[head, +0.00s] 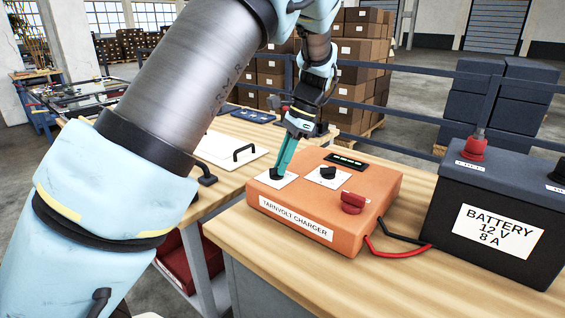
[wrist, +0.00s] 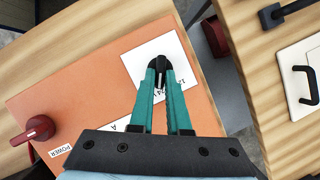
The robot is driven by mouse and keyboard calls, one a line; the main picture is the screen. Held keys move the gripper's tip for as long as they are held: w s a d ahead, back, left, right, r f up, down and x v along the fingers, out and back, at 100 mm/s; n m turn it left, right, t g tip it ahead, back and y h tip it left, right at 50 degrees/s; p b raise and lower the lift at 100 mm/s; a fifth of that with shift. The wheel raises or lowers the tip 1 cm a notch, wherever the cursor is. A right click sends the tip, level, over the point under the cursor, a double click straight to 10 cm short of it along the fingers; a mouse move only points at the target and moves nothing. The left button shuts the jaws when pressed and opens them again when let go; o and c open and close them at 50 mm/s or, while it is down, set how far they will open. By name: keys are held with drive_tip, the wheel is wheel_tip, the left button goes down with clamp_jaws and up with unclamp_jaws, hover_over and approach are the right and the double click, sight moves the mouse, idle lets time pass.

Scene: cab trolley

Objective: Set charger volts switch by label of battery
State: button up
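The orange Tarnvolt charger (head: 335,205) sits on the wooden bench. The black battery (head: 497,215) at right has a label (head: 498,231) reading "BATTERY 12 V 8 A". My gripper (head: 278,172) points down at the black switch knob (wrist: 161,62) on the charger's left white card (wrist: 138,62). In the wrist view its teal fingertips lie on either side of this knob and appear closed on it. The card's small print is partly hidden by my fingers. A second black knob (head: 327,173) sits on another white card, whose visible print includes an "A" in the wrist view.
A red power knob (head: 352,202) stands on the charger's near right part. Red and black cables (head: 398,252) run towards the battery. A dark display (head: 346,160) lies at the charger's back. A white panel with a black handle (head: 243,153) lies on the left bench.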

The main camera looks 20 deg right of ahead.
clamp_jaws()
drive_tip(key=shift+r+p, duration=0.1)
drive_tip(key=shift+p, duration=0.2)
drive_tip(key=shift+w+r+n+g+p, duration=0.15)
drive_tip(key=shift+n+g+p, duration=0.25)
drive_tip(key=shift+n+p, duration=0.6)
drive_tip(key=n+p, duration=0.1)
drive_tip(key=n+g, duration=0.1)
drive_tip(key=shift+w+n+p, duration=0.25)
drive_tip(key=shift+n+p, duration=0.1)
drive_tip(key=shift+n, duration=0.05)
drive_tip(key=n, duration=0.1)
drive_tip(key=n+g+h+p, duration=0.1)
drive_tip(key=n, duration=0.1)
drive_tip(key=shift+w+a+p, duration=0.15)
drive_tip(key=shift+w+p, duration=0.05)
drive_tip(key=shift+p, duration=0.1)
drive_tip(key=shift+w+a+f+n+g+h+p, duration=0.1)
drive_tip(key=shift+n+g+h+p, duration=0.2)
drive_tip(key=shift+n, duration=0.7)
drive_tip(key=shift+w+a+f+n+g+h+p, duration=0.1)
drive_tip(key=shift+n+g+h+p, duration=0.15)
drive_tip(key=shift+n, duration=0.75)
